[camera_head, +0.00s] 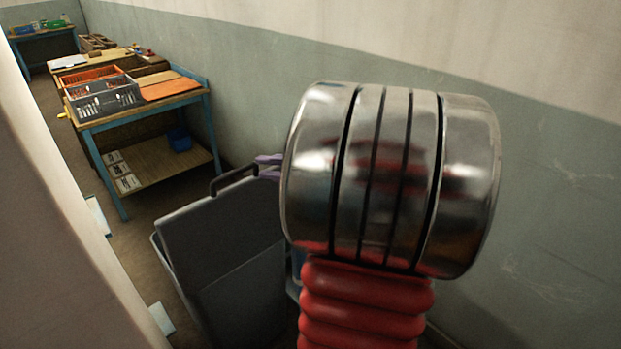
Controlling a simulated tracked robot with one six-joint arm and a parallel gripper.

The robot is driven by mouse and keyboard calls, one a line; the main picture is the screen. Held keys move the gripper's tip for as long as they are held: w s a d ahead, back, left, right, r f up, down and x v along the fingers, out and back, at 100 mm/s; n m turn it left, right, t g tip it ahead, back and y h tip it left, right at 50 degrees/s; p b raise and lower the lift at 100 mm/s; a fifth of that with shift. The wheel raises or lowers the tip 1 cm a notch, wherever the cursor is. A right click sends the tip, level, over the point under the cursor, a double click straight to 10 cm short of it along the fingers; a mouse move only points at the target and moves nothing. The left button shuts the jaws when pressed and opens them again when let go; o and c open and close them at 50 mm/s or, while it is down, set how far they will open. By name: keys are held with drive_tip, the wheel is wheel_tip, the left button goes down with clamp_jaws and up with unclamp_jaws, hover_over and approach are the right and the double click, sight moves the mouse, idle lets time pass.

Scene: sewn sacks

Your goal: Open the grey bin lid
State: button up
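The grey bin lid (222,245) is tilted up steeply, with its black handle (233,178) along the top edge. The grey bin's rim (161,259) shows to the left of the lid; most of the bin is hidden. Two purple fingertips of my gripper (268,166) show at the right end of the handle, close to it. The rest of the gripper is hidden behind my metal arm joint and red bellows. I cannot tell whether the fingers are closed on the handle.
A blue-framed workbench (150,112) stands beyond the bin, bearing a grey crate (101,101) and an orange crate (90,76). The wall is close on the right. A narrow floor strip (133,240) is open on the left.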

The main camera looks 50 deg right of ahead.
drive_tip(key=f+v, duration=0.2)
drive_tip(key=v, duration=0.7)
drive_tip(key=shift+s, duration=0.55)
idle(0.7)
drive_tip(key=shift+r, duration=0.2)
idle(0.4)
drive_tip(key=a+f+n+g+h, duration=0.1)
drive_tip(key=a+n+g, duration=0.4)
drive_tip(key=a, duration=1.2)
drive_tip(key=a+f+n+g+h, duration=0.2)
drive_tip(key=a+f+n+g, duration=0.2)
drive_tip(key=a+n, duration=0.7)
drive_tip(key=a, duration=0.6)
drive_tip(key=shift+s+n+g, duration=0.15)
drive_tip(key=shift+n+g, duration=0.25)
